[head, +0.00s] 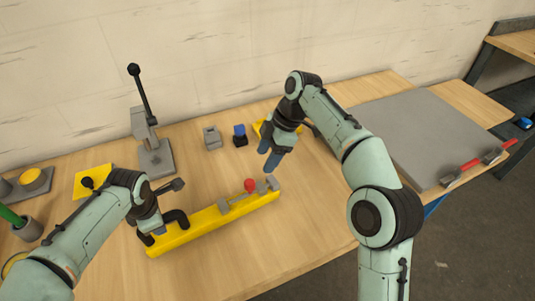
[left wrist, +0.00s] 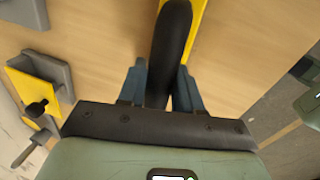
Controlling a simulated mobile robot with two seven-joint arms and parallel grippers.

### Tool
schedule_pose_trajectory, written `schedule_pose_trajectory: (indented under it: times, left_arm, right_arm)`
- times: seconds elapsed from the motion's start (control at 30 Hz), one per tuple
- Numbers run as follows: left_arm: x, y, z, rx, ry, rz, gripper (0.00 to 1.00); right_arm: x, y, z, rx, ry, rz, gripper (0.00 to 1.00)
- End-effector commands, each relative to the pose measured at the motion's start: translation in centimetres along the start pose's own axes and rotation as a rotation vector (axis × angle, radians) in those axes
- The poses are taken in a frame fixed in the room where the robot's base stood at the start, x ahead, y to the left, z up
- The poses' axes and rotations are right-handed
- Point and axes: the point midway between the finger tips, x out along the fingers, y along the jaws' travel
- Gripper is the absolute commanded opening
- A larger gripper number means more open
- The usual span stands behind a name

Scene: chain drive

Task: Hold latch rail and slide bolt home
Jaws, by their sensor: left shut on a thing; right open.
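The yellow latch rail (head: 210,228) lies on the wooden table, with a black curved handle (head: 178,216) near its left end. The grey bolt (head: 228,205) with a red knob (head: 250,185) sits on the rail's right part, close to grey blocks (head: 268,183) at the right end. My left gripper (head: 151,236) is shut on the black handle; the left wrist view shows the handle (left wrist: 171,40) between the two fingers (left wrist: 161,82). My right gripper (head: 269,158) is open and empty, above the table just beyond the red knob, apart from it.
A grey lever stand (head: 155,160) with a tall black lever stands behind the rail. A small grey block (head: 212,138) and a blue-topped block (head: 240,135) stand at the back. A grey panel (head: 425,135) with a red bar (head: 470,165) lies at right. Table in front of the rail is clear.

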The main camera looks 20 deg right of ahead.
Motion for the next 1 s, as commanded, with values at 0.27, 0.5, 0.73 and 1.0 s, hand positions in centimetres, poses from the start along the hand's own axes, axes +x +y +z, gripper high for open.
schedule_pose_trajectory:
  times: [0.27,0.5,0.73,1.0]
  left_arm:
    - [0.0,0.0,0.1,0.002,-0.001,0.000,0.64]
    - [-0.1,0.0,0.1,0.001,-0.001,0.000,0.64]
    - [-2.4,0.1,0.1,-0.001,-0.004,0.005,0.64]
    - [-8.2,0.1,0.1,0.002,-0.004,0.005,0.64]
  right_arm:
    - [0.1,0.0,0.0,0.000,0.000,0.000,0.60]
    - [0.1,0.0,0.0,0.000,0.000,0.000,0.60]
    - [0.1,0.0,0.0,0.000,0.000,0.000,0.60]
    - [0.1,0.0,0.0,0.000,0.000,0.000,0.60]
